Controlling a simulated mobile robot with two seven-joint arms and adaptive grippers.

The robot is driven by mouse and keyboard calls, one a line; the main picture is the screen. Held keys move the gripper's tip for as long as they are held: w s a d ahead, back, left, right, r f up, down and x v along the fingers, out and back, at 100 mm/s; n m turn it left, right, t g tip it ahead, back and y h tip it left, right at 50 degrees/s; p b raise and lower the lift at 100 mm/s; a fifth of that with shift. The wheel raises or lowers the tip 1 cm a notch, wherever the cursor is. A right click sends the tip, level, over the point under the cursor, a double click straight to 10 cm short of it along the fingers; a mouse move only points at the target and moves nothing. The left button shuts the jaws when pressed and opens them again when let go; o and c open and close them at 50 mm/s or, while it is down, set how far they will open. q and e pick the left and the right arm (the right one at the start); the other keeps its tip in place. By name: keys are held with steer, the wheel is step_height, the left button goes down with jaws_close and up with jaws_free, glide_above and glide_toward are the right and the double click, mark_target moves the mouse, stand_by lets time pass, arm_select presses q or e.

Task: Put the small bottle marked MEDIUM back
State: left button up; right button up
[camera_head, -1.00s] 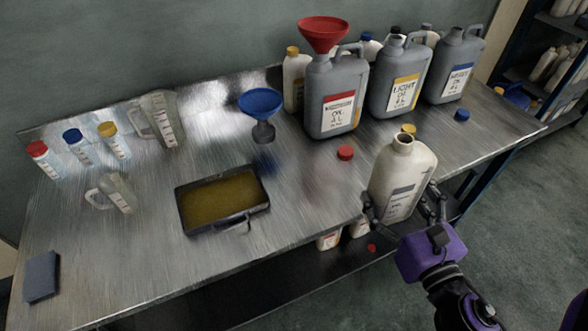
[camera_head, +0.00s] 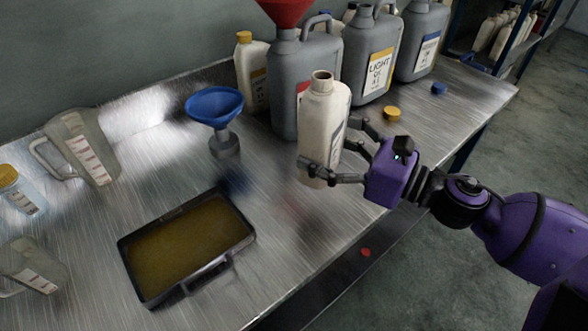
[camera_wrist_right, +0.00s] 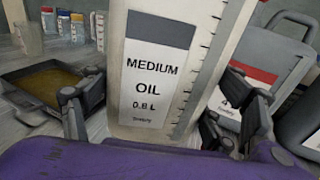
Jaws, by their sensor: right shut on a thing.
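The small white bottle (camera_head: 325,105) marked MEDIUM OIL 0.8 L is upright, with its neck uncapped. My right gripper (camera_head: 340,158) is shut on its lower part from the right. In the right wrist view the bottle's label (camera_wrist_right: 150,85) faces me, with fingers on both sides. The bottle stands in front of the grey jug with the red label (camera_head: 303,85) and hides part of it. I cannot tell whether its base touches the table. My left gripper is not in view.
A blue funnel (camera_head: 214,106) and an oil tray (camera_head: 245,240) are left of the bottle. A yellow cap (camera_head: 391,113) and a blue cap (camera_head: 439,88) lie to the right. Grey jugs line the back, one carrying a red funnel (camera_head: 284,10). Bare table (camera_head: 300,235) shows in front.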

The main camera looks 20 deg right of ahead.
steer(key=w+a+f, duration=0.1)
steer(key=f, duration=0.2)
steer(key=w+a+f, duration=0.1)
steer(key=w+f, duration=0.1)
steer(key=f, duration=0.1)
steer(key=w+a+f+b, duration=0.1)
steer(key=w+f, duration=0.1)
steer(key=f, duration=0.1)
steer(key=shift+a+f, duration=0.15)
steer(key=shift+a, duration=0.2)
steer(key=shift+f, duration=0.15)
steer(key=shift+f, duration=0.2)
steer(key=o, duration=1.4)
steer(key=shift+r, duration=0.1)
